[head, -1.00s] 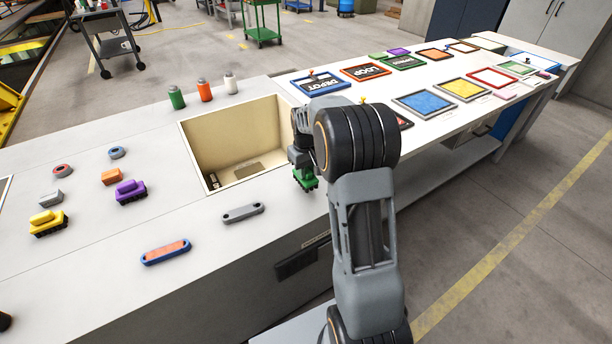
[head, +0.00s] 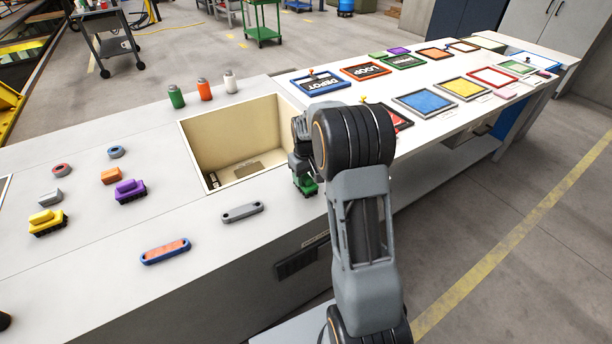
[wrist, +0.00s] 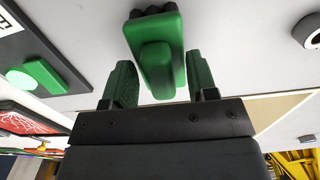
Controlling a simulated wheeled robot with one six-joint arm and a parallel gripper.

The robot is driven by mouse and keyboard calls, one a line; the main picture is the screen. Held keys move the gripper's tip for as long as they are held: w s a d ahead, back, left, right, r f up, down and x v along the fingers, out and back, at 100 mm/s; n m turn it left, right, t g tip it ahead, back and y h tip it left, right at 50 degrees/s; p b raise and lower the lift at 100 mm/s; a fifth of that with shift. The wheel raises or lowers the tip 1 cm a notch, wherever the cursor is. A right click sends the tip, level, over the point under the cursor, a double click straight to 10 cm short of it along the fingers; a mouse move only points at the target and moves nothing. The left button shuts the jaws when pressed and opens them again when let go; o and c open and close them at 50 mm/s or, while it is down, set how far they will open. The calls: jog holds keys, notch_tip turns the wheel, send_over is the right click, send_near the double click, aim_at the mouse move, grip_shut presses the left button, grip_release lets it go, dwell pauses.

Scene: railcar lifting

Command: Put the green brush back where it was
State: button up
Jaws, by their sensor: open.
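The green brush (wrist: 155,45) is a green block with a raised bar and dark round parts along one side. In the wrist view it lies between the two green fingers of my gripper (wrist: 160,60), with a gap on the right side. My gripper is open around it. In the head view the brush (head: 308,189) shows below my gripper (head: 303,181), at the bench top just right of the cream-lined recess. My wrist and gripper hide part of it there.
The recess (head: 188,150) opens left of my gripper. A grey oblong piece (head: 242,212) and a blue-orange one (head: 166,251) lie in front. Purple (head: 130,190) and yellow (head: 47,222) pieces stand left. Framed panels (head: 320,84) lie at the back right.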

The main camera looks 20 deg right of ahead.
aim_at(306, 175)
notch_tip(306, 175, up, 12)
jog(key=s+a+r+t, duration=0.2)
jog(key=s+a+r, duration=0.2)
jog(key=s+a, duration=0.45)
jog(key=s+a+f+m+t, duration=0.1)
jog(key=s+a+f, duration=0.1)
jog(key=s, duration=1.1)
jog(key=shift+s+a+f+p, duration=0.2)
jog(key=shift+f+p, duration=0.15)
jog(key=shift+f, duration=0.35)
